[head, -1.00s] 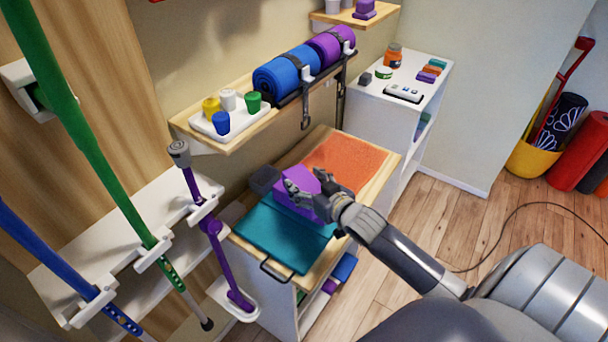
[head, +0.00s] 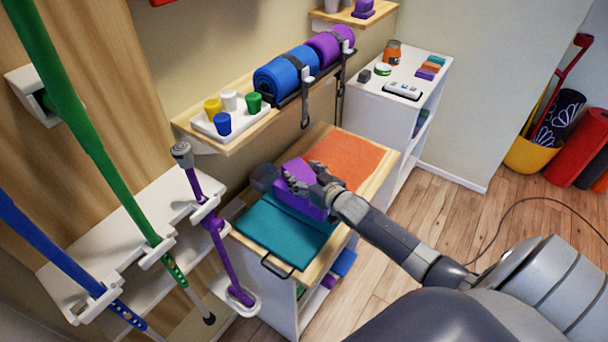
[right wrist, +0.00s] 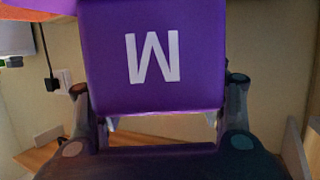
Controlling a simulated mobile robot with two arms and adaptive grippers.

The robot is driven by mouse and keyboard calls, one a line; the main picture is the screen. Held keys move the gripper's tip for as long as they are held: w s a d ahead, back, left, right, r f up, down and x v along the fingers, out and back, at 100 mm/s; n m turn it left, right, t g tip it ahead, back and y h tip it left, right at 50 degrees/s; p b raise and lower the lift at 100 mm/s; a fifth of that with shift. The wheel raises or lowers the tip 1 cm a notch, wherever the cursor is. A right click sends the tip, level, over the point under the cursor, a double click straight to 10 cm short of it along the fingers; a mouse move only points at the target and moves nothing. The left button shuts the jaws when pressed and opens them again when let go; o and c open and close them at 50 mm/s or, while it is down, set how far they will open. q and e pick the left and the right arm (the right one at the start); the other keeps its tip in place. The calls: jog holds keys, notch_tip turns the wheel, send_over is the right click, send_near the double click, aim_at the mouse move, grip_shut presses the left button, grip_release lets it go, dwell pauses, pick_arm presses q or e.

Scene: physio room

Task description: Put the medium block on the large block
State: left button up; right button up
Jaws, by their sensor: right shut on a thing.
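My right gripper (head: 308,184) is over the worktop and shut on a purple block (head: 290,200). In the right wrist view the purple block (right wrist: 155,60) fills the space between the fingers and bears a white letter, an M or an upside-down W. In the head view the gripper covers part of the purple. I cannot tell whether a second purple block, such as the large block, is under or beside it. A purple edge (right wrist: 40,8) shows at the top left of the wrist view. My left gripper is not in view.
A teal mat (head: 270,236) and an orange mat (head: 350,158) lie on the wooden worktop (head: 385,180). A dark grey object (head: 264,177) sits beside the purple. Above is a shelf with a cup tray (head: 213,128) and rolled mats (head: 284,80). Canes (head: 70,110) stand at left.

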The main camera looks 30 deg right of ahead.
jog(key=shift+f, duration=0.1)
jog(key=o, duration=1.3)
jog(key=shift+c, duration=0.2)
jog(key=shift+r, duration=0.2)
jog(key=shift+s, duration=0.35)
jog(key=b+v, duration=0.1)
jog(key=v, duration=0.8)
jog(key=shift+s, duration=0.3)
jog(key=shift+v, duration=0.9)
jog(key=shift+r, duration=0.1)
